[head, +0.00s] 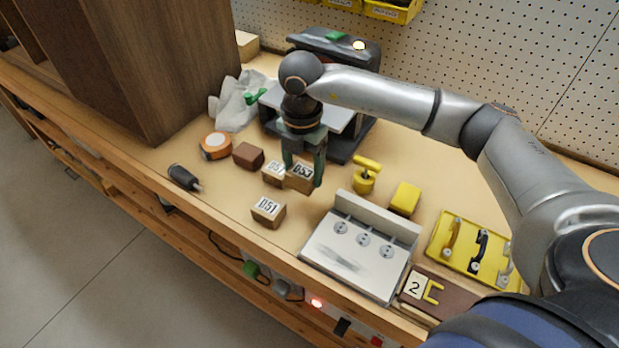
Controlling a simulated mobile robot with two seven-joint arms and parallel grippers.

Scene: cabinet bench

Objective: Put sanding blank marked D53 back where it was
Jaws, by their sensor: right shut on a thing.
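The sanding blank marked D53 (301,174) is a small brown block with a white label. My right gripper (304,172) points down with its green fingers shut on it. I cannot tell whether D53 touches the bench. A block with a partly hidden label beginning "D5" (273,174) is right beside it on the left. The blank marked D51 (268,212) lies nearer the bench's front edge. A plain dark brown block (248,155) lies further left. My left gripper is not in view.
A machine (335,45) stands behind the gripper. A metal plate fixture (360,248), yellow clamp (365,175), yellow block (405,199) and yellow tray (470,250) lie to the right. An orange tape roll (215,146) and screwdriver (184,178) lie left, by a wooden cabinet (150,60).

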